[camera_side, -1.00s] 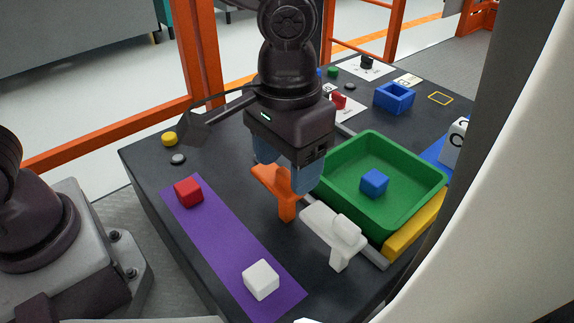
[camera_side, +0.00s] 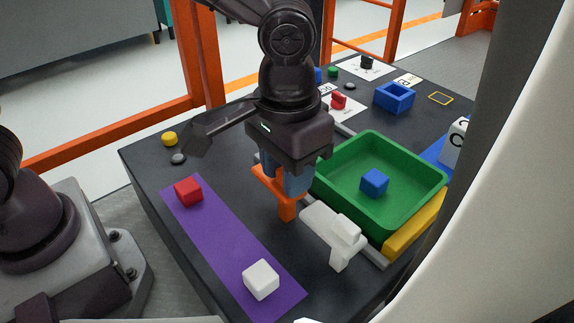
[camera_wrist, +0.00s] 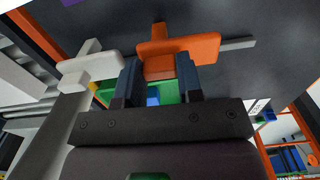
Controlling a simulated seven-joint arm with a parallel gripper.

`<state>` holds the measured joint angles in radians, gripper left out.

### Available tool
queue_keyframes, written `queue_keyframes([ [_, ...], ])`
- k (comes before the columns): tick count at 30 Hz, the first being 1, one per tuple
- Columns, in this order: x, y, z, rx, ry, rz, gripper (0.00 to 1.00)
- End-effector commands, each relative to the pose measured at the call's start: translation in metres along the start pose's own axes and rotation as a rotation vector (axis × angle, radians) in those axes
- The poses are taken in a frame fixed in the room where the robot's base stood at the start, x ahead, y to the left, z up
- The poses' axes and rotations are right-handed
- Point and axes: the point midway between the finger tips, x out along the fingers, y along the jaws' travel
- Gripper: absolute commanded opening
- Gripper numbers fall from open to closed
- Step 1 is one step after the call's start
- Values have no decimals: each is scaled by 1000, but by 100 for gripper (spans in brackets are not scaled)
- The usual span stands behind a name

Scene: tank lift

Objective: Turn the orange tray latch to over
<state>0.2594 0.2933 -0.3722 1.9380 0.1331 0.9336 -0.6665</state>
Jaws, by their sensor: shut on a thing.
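The orange latch (camera_side: 286,206) stands beside the left edge of the green tray (camera_side: 330,205), a flat plate on a short leg. My gripper (camera_side: 284,180) is over it, pointing down, with its blue fingers at the plate. In the wrist view my gripper (camera_wrist: 160,80) has a finger on each side of part of the orange latch (camera_wrist: 205,48) and is shut on it. The fingers and wrist hide part of the latch in the side view. A blue cube (camera_side: 374,181) lies inside the green tray.
A white latch (camera_side: 325,226) stands close to the right of the orange one. A yellow bar (camera_side: 415,222) lies along the tray's right side. A purple strip (camera_side: 225,240) to the left carries a red cube (camera_side: 188,191) and a white cube (camera_side: 261,279).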

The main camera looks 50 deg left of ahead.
Motion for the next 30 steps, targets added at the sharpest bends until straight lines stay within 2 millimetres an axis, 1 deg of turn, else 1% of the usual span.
queue_keyframes([
  [8, -1, 0, 0, 154, 0, 2, 10],
  [30, -1, 0, -1, 847, 2, 1, 10],
])
